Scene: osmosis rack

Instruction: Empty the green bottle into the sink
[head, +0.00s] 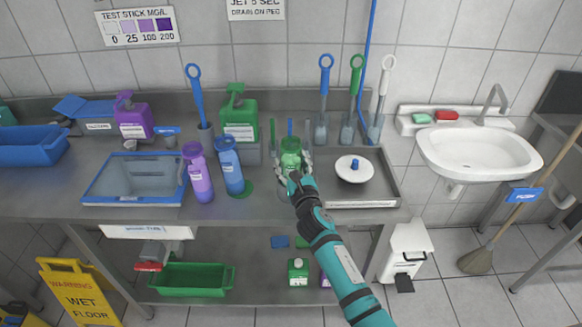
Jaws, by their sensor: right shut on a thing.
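The white sink (465,163) with a grey tap is on the wall at the right, well apart from the bottle. My left gripper is not in view.
A purple bottle (200,176) and a blue bottle (230,168) stand left of my right gripper. A blue-rimmed basin (135,201) is farther left. Long-handled brushes stand behind.

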